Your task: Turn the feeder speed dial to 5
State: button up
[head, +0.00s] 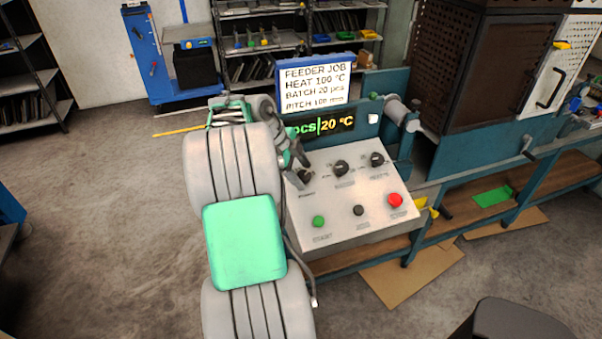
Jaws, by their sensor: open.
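The grey sloped control panel (340,203) stands in the middle of the head view. It carries a row of three black dials: a left dial (305,177), a middle dial (341,168) and a right dial (377,159). Their labels are too small to read, so I cannot tell which is the feeder speed dial or its setting. My gripper (299,164) is open, at the left dial, partly covering it. I cannot tell whether the fingers touch the dial. My arm hides the panel's left edge.
Below the dials are a green button (319,221), a black button (358,210) and a red button (395,200). A display (335,125) reads "pcs|20 °C". A sign (315,84) above reads "FEEDER JOB, HEAT 100 °C, BATCH 20 pcs, PITCH 100", its last unit unclear. Floor at left is clear.

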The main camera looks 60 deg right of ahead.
jog(key=shift+f, duration=0.15)
grip_shut()
dwell(0.6)
